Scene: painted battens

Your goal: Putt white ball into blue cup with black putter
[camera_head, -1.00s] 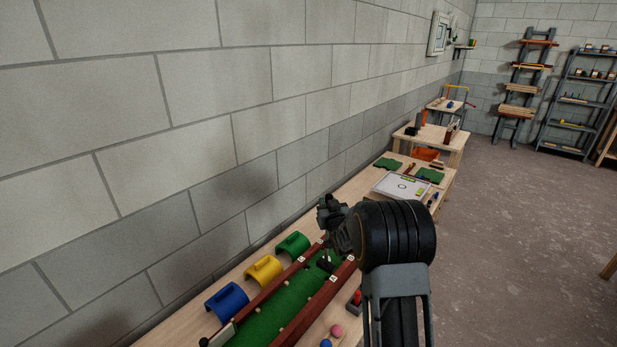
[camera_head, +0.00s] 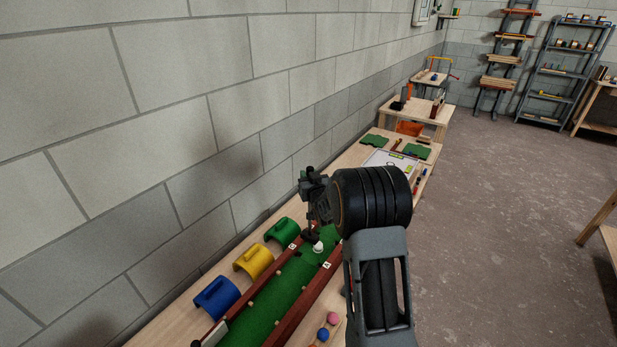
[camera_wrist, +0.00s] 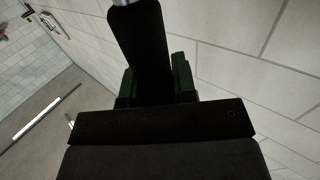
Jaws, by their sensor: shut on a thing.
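The white ball (camera_head: 318,247) rests on the green lane (camera_head: 287,291) between brown rails. My gripper (camera_head: 310,186) is above the lane's far part. It is shut on the black putter, whose thick dark handle (camera_wrist: 150,55) fills the middle of the wrist view between the fingers. The putter's dark lower end (camera_head: 309,236) shows just left of the ball; I cannot tell whether they touch. The blue cup (camera_head: 217,297) lies on its side on the bench, left of the lane near its close end. My arm hides part of the lane's right side.
The yellow cup (camera_head: 254,261) and green cup (camera_head: 283,232) line up behind the blue one along the wall (camera_head: 160,200). A pink ball (camera_head: 334,318) and blue ball (camera_head: 323,334) sit right of the lane. A whiteboard (camera_head: 385,163) lies farther along the bench.

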